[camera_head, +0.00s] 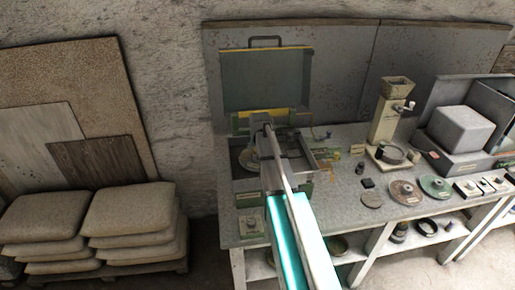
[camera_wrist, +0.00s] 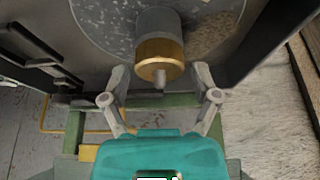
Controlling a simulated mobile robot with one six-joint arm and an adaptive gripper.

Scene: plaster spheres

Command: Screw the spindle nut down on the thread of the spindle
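In the wrist view a short grey cylinder (camera_wrist: 158,22) ends in a brass-coloured ring, which looks like the spindle nut (camera_wrist: 160,52). A thin spindle tip (camera_wrist: 160,78) sticks out of it. Behind lies a large speckled grey disc (camera_wrist: 105,22). My gripper (camera_wrist: 160,73) is open, one finger on each side of the nut, with a visible gap to both. It holds nothing. In the head view my arm reaches into the open machine (camera_head: 243,185) on the bench; its gripper and the nut cannot be made out there. The thread is not clearly visible.
The machine's raised lid (camera_head: 265,80) stands behind my arm. Its dark wall (camera_wrist: 262,45) is close on the right in the wrist view. On the bench (camera_head: 340,200) to the right are a red-brown disc (camera_head: 405,192), a green disc (camera_head: 435,187) and a column stand (camera_head: 388,120).

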